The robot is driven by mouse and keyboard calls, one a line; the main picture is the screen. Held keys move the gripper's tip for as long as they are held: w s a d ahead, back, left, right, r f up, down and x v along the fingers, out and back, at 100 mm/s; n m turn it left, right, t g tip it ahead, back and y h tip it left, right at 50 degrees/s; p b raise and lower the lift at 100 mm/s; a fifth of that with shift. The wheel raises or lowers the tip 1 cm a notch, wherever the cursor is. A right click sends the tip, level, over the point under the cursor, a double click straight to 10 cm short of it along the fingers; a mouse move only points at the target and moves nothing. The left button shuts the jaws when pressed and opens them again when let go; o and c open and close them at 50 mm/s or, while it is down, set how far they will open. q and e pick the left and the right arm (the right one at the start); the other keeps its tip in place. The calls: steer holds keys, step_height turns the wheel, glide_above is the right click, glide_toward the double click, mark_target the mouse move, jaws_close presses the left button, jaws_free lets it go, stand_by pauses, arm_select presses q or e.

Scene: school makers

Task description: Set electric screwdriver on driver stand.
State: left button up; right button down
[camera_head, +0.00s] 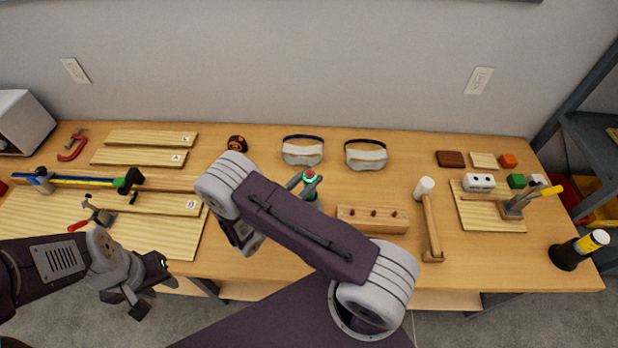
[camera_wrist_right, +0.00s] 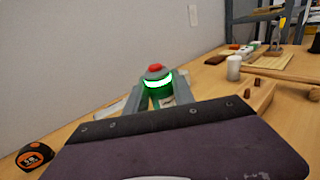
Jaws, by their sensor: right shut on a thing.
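A green upright tool with a red top and a bright green ring, which I take for the electric screwdriver (camera_head: 310,176), is between the fingers of my right gripper (camera_head: 305,183). The right wrist view also shows the screwdriver (camera_wrist_right: 156,77) between the grey fingers of the right gripper (camera_wrist_right: 153,98). Its lower part is hidden by my arm and gripper, so I cannot tell whether it touches the table. I cannot make out a driver stand for certain. My left gripper (camera_head: 152,287) is open and empty in front of the table edge.
A wooden block with dark pegs or holes (camera_head: 372,219) lies right of the screwdriver, then a mallet (camera_head: 430,225). Two goggles (camera_head: 303,151) (camera_head: 366,155) and a tape measure (camera_head: 237,143) lie behind. Boards (camera_head: 150,137) fill the left. A black-and-yellow cylinder (camera_head: 578,249) is far right.

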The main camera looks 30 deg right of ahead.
steer(key=shift+f, duration=0.1)
steer(key=c, duration=1.3)
jaws_free()
steer(key=shift+c, duration=0.2)
steer(key=b+v, duration=0.1)
steer(key=v, duration=1)
